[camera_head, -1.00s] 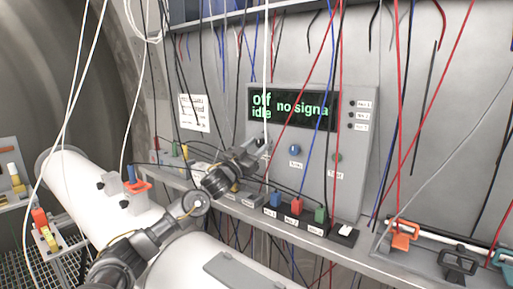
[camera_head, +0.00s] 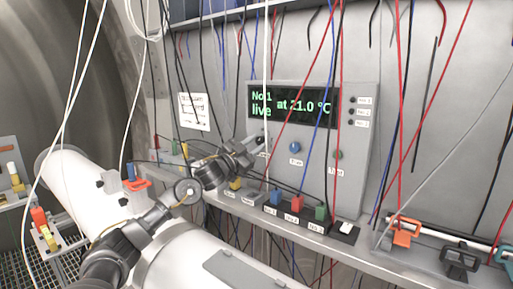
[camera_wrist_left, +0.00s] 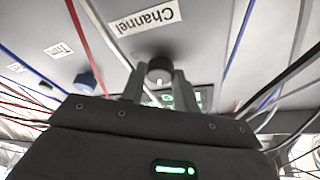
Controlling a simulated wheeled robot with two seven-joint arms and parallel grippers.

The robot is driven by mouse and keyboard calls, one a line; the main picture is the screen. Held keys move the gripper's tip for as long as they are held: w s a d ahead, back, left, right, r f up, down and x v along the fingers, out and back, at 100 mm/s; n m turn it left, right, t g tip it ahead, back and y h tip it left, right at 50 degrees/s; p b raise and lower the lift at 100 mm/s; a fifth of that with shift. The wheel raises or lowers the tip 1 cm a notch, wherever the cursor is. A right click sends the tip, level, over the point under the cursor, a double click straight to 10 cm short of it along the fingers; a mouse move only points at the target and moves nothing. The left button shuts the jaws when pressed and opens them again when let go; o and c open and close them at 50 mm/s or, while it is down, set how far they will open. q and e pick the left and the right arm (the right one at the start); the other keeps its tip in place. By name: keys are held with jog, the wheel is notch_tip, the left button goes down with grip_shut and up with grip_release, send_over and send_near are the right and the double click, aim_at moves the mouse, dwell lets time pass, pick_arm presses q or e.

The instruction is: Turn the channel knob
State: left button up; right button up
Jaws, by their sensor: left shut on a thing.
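The dark round channel knob (camera_wrist_left: 160,68) sits under the "Channel" label (camera_wrist_left: 146,20) in the left wrist view, with a light mark on it. My left gripper (camera_wrist_left: 160,80) has its two fingers on either side of the knob and is shut on it. In the head view my left gripper (camera_head: 256,145) reaches the lower left of the grey panel (camera_head: 352,150), and the knob there is mostly hidden by it. The panel's display (camera_head: 292,106) reads "No.1 live at 21.0 °C" in green. My right gripper is not in view.
A blue knob (camera_head: 295,146) and a greenish knob (camera_head: 337,155) sit to the right on the panel. Blue, red and green plugs (camera_head: 297,203) stand on the shelf below. Loose cables hang in front. An orange clamp (camera_head: 404,231) holds a bar at right.

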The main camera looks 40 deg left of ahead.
pick_arm(q)
jog(key=shift+a+m+g+h, duration=0.1)
jog(key=shift+m+g+h, duration=0.25)
jog(key=shift+m, duration=0.75)
jog(key=shift+m+g+h, duration=0.15)
jog(key=shift+m+h, duration=0.4)
jog(key=shift+m, duration=0.55)
jog(key=shift+r, duration=0.1)
jog(key=shift+m, duration=0.3)
jog(key=o, duration=1)
jog(key=shift+c, duration=0.2)
